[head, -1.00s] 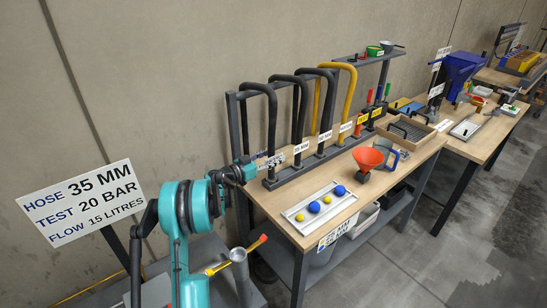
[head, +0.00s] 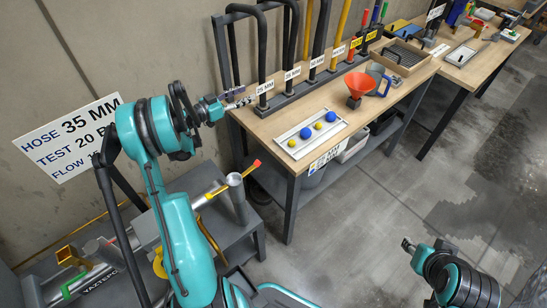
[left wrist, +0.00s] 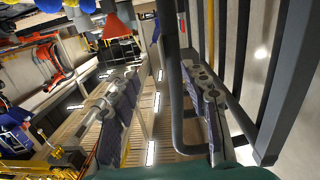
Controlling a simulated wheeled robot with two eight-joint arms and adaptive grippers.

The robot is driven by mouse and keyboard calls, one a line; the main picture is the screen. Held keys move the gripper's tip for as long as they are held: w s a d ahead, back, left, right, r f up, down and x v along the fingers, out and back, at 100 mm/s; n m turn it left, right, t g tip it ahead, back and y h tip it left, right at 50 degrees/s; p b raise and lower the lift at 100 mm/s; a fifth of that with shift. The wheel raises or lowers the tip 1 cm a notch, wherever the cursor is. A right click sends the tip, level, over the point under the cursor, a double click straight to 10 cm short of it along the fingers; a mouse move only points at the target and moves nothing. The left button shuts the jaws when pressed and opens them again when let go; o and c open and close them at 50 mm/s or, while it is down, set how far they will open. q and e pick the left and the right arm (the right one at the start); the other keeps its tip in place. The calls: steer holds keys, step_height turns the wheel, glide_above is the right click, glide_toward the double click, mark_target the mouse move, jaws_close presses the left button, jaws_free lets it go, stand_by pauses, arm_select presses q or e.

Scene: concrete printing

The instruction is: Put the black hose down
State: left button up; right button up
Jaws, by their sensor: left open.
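Several black hoses, bent like upside-down U's, stand in the labelled rack (head: 300,97) on the wooden table. The nearest black hose (head: 262,45) stands at the rack's left end. My left gripper (head: 241,97) is beside that hose's lower part, level with it, above the table's left edge. In the left wrist view, the left gripper's (left wrist: 165,105) fingers are spread wide. A dark hose (left wrist: 175,65) runs between them, close to the right finger, with no grip on it. My right gripper (head: 408,246) is low at the right, over the floor; its jaws are too small to read.
A sign (head: 68,138) reading "HOSE 35 MM" stands at left. A white tray (head: 300,145) with blue and yellow balls and an orange funnel (head: 357,84) are on the table. A grey bench (head: 225,222) with tools is below my left arm. The floor at right is clear.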

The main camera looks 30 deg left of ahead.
arm_select(q)
steer(key=s+d+r+n+g+y, duration=0.1)
steer(key=s+d+r+g, duration=0.15)
steer(key=d, duration=0.55)
steer(key=s+d+r+n+g, duration=0.1)
steer(key=s+d+g, duration=0.15)
steer(key=d, duration=0.55)
steer(key=s+d+r+g+y, duration=0.1)
steer(key=s+d+g, duration=0.15)
steer(key=d, duration=0.55)
steer(key=s+d+f+n+y, duration=0.1)
steer(key=s+d+y, duration=0.1)
steer(key=s, duration=0.8)
steer(key=s+d+f+n+g+y, duration=0.1)
steer(key=s+d+f+y, duration=0.1)
steer(key=s, duration=0.8)
steer(key=shift+s+d+f+n+y, duration=0.2)
steer(key=shift+s+d+n+y, duration=0.15)
steer(key=shift+d+y, duration=0.4)
